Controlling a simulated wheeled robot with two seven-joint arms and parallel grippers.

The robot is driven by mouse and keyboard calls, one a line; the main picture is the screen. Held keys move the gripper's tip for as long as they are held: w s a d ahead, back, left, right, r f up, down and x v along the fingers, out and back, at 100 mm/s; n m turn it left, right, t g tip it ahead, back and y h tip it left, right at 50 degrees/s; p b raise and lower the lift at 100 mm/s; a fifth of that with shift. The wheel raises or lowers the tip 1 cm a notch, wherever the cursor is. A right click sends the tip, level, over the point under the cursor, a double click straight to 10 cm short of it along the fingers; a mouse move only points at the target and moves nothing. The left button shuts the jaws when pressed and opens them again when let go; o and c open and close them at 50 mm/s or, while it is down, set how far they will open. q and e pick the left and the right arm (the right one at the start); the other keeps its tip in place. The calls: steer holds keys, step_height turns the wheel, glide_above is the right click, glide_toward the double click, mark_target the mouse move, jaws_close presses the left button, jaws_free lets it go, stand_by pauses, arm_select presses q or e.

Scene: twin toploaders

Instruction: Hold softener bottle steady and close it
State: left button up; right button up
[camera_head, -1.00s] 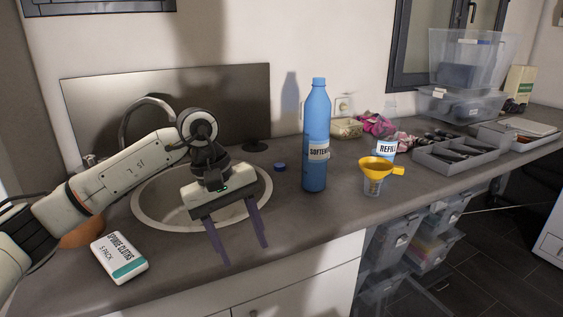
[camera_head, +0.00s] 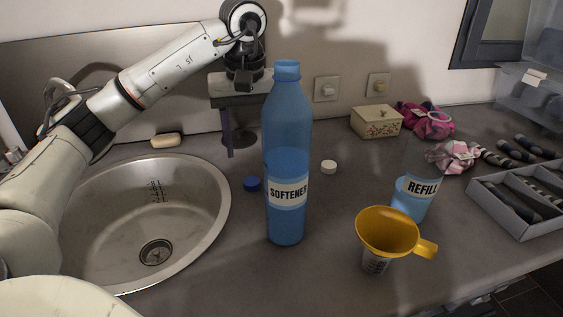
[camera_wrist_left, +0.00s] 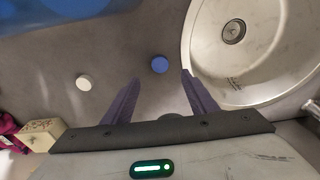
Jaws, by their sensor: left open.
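The blue softener bottle (camera_head: 287,140) stands upright on the counter, right of the sink. Its label reads SOFTENER, and no separate cap shows on its neck. A blue cap (camera_head: 252,184) lies on the counter just left of the bottle; it also shows in the left wrist view (camera_wrist_left: 159,65). My left gripper (camera_head: 242,148) is open and empty, pointing down behind and left of the bottle, above the counter. In the left wrist view its fingers (camera_wrist_left: 160,76) stand apart, with the blue cap in line with the gap between the tips. My right gripper is not in view.
A sink (camera_head: 150,215) lies left of the bottle. A white cap (camera_head: 329,167), a refill bottle (camera_head: 409,202), a yellow funnel on a small container (camera_head: 388,232), a floral box (camera_head: 377,121) and a grey tray (camera_head: 520,205) stand to the right. Soap (camera_head: 166,140) sits behind the sink.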

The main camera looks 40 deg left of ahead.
arm_select(q)
glide_above(251, 181)
steer(key=s, duration=0.1)
steer(key=f, duration=0.2)
steer(key=d+f, duration=0.1)
steer(key=f, duration=0.1)
steer(key=shift+s+b, duration=0.15)
steer(key=shift+b, duration=0.15)
steer(key=shift+f, duration=0.35)
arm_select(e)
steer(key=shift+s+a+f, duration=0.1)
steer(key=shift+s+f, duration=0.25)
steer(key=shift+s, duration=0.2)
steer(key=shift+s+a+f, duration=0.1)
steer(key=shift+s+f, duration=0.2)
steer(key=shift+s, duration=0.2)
arm_select(q)
steer(key=f, duration=0.2)
steer(key=w+f, duration=0.1)
steer(key=f, duration=0.1)
steer(key=shift+a+f, duration=0.1)
steer(key=shift+a, duration=0.25)
steer(key=shift+w+f, duration=0.1)
steer(key=shift+f, duration=0.4)
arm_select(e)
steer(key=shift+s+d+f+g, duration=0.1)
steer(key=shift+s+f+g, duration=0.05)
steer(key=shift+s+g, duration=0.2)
arm_select(q)
steer(key=shift+c, duration=0.5)
